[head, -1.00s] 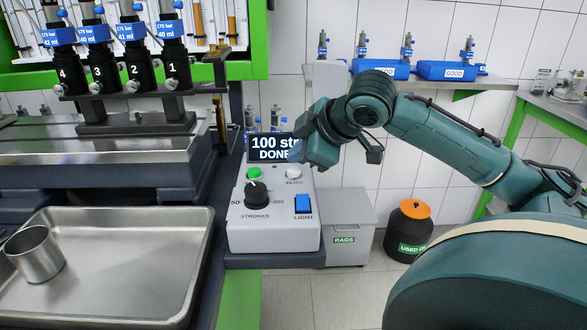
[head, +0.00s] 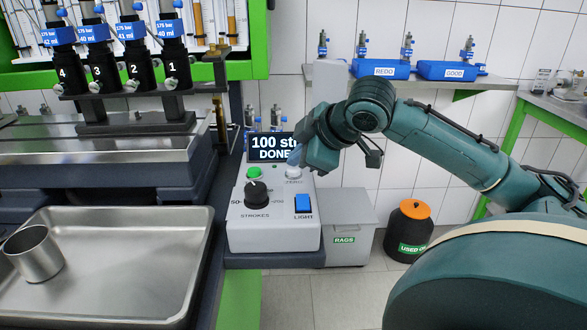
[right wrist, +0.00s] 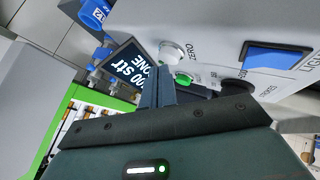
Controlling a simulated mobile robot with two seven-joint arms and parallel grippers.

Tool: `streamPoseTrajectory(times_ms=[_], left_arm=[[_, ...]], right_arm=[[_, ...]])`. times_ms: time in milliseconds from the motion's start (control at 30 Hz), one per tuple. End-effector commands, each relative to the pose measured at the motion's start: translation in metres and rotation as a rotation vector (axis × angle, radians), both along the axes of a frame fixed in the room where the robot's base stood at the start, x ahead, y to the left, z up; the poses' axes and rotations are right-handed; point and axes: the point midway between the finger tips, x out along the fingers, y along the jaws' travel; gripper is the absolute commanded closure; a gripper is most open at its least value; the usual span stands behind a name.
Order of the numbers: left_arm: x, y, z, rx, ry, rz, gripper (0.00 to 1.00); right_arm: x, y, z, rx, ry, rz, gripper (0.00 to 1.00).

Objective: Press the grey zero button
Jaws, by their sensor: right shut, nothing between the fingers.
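The grey zero button (head: 293,173) is a pale round knob on the top right of the control box (head: 240,238), under the display. It also shows in the right wrist view (right wrist: 171,53), beside the word ZERO. My right gripper (head: 294,157) is shut and empty, with blue-grey fingertips just above the button. In the right wrist view its fingers (right wrist: 161,74) end close to the button. I cannot tell whether they touch it. My left gripper is not in view.
A green button (head: 254,173) sits left of the zero button. The display (head: 270,147) reads "100 str DONE" behind. A black strokes knob (head: 256,195) and a blue light switch (head: 302,203) are lower on the box. A metal tray (head: 130,300) holds a cup (head: 35,255).

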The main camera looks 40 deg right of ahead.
Motion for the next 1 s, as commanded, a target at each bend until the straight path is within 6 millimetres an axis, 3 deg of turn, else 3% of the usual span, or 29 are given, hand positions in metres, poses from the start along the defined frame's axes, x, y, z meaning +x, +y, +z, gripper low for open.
streamPoseTrajectory(times_ms=[1000], left_arm=[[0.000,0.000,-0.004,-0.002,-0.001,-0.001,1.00]], right_arm=[[0.000,0.000,-0.010,0.000,0.001,0.001,1.00]])
